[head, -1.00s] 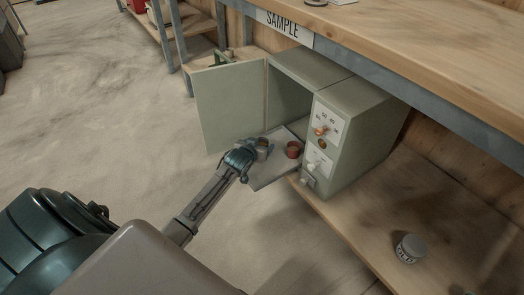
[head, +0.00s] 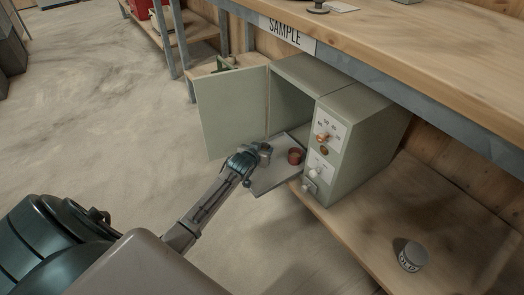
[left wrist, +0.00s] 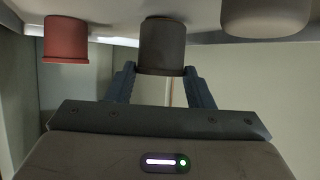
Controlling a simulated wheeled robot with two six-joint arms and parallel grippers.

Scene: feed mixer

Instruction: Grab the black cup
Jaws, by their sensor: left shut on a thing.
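My left gripper (head: 254,155) is at the tray in front of the open cabinet. Its fingers (left wrist: 162,84) are closed around a black cup (left wrist: 162,45), which sits between them in the left wrist view. In the head view the cup (head: 265,149) is small and partly covered by my gripper. I cannot tell whether it touches the tray. My right gripper is not in view.
A red cup (head: 296,156) stands on the tray (head: 278,178), right of my gripper. A grey rounded thing (left wrist: 266,15) shows in the wrist view. The cabinet door (head: 232,112) stands open at left. A labelled jar (head: 411,255) stands on the shelf.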

